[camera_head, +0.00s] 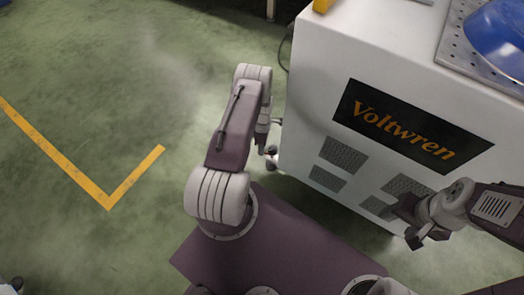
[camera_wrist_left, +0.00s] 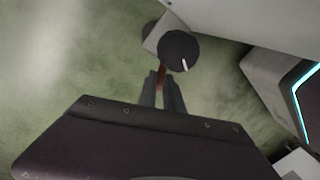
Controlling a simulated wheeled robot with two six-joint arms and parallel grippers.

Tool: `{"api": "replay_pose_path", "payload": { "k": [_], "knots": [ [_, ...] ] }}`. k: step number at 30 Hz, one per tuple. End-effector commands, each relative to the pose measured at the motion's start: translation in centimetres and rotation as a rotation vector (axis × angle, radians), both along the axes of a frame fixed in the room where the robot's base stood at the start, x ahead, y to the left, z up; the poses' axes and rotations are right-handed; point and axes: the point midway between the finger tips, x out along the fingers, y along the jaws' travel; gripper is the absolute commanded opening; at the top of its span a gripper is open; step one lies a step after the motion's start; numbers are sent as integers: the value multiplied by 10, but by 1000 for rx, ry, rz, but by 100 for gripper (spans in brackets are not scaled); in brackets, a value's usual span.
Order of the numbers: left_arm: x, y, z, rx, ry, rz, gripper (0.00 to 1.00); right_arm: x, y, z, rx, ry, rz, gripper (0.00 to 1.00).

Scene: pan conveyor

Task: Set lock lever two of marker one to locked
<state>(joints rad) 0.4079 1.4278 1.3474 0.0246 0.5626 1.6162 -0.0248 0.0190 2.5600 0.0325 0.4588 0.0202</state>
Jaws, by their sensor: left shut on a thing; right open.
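The marker is a white cabinet (camera_head: 318,95) with a dark "Voltwren" label, standing on the green floor. In the left wrist view, a dark round caster-like part (camera_wrist_left: 181,50) with a white mark sits beside the cabinet's pale underside edge (camera_wrist_left: 245,20). A small reddish lever (camera_wrist_left: 161,78) shows below it, between the fingertips of my left gripper (camera_wrist_left: 160,84), which is shut on it. In the head view my left arm reaches down at the cabinet's left side, and its hand is mostly hidden. My right gripper (camera_head: 418,237) is open and empty before the cabinet's vented front.
A perforated plate (camera_head: 455,45) with a blue rounded object (camera_head: 500,35) lies on the cabinet top. Yellow floor lines (camera_head: 60,158) lie left. The green floor on the left is clear.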

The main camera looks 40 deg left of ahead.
Motion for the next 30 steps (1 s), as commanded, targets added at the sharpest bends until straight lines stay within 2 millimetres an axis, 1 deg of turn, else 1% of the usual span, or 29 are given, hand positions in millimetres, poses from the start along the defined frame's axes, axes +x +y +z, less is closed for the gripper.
{"api": "replay_pose_path", "payload": {
  "k": [4, 11, 27, 28, 29, 30],
  "knots": [
    [4, 2, 0, 1, -2, -76, 0, 0, 0, -2, 0, 0, 0, 59],
    [7, 3, 0, 1, -2, -146, 0, 0, 0, -3, 0, 0, 0, 59],
    [8, 3, 0, 2, -1, -165, 0, 0, 0, -3, 0, 0, 0, 59],
    [8, 3, 0, 2, -1, -165, 19, 0, 0, -3, 0, 0, 0, 59],
    [8, 3, 0, 2, -1, -165, 27, 0, 0, -3, 0, 0, 0, 59],
    [8, 3, 0, 2, -1, -165, 32, 0, 0, -3, 0, 0, 0, 59]
  ]
}}
